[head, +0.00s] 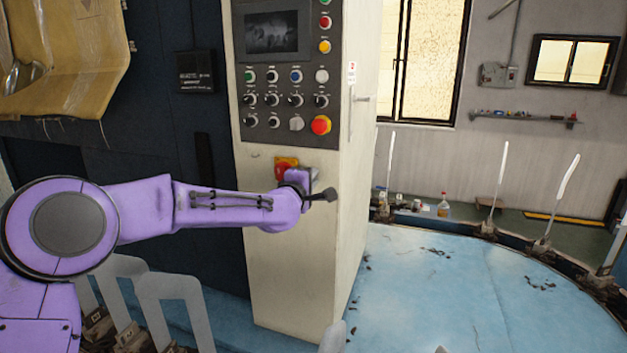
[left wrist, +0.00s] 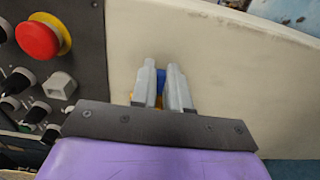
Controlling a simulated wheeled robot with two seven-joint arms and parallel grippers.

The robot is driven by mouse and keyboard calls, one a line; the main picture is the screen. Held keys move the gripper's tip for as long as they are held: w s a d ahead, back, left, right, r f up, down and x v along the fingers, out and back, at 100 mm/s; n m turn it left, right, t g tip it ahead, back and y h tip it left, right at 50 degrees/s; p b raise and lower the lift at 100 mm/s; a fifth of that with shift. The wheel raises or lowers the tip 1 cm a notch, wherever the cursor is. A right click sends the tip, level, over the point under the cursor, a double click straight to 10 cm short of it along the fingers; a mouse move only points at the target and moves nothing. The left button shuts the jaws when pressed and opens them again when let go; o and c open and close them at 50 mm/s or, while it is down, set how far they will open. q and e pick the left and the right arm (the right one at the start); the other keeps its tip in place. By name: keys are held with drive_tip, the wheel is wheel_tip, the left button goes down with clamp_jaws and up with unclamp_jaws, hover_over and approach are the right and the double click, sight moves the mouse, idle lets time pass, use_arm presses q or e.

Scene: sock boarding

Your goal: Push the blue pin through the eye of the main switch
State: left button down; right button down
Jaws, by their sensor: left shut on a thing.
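The main switch (head: 286,164), red on a yellow plate, sits on the front of the cream cabinet below the button panel. My left arm partly covers it. My left gripper (head: 303,176) is right at the switch in the head view; its fingertips are hard to make out there. In the left wrist view my left gripper (left wrist: 160,73) is shut on the blue pin (left wrist: 160,77), which shows between the two grey fingers. My right gripper is out of view.
The button panel (head: 285,90) with a red emergency button (head: 320,125) is above the switch; this button also shows in the left wrist view (left wrist: 38,40). A blue round table (head: 430,290) with upright pale forms lies to the right. Yellow cloth hangs at upper left.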

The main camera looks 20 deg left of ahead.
use_arm(q)
drive_tip(key=shift+a, duration=0.8)
drive_tip(key=c, duration=1)
unclamp_jaws()
drive_tip(key=shift+c, duration=0.2)
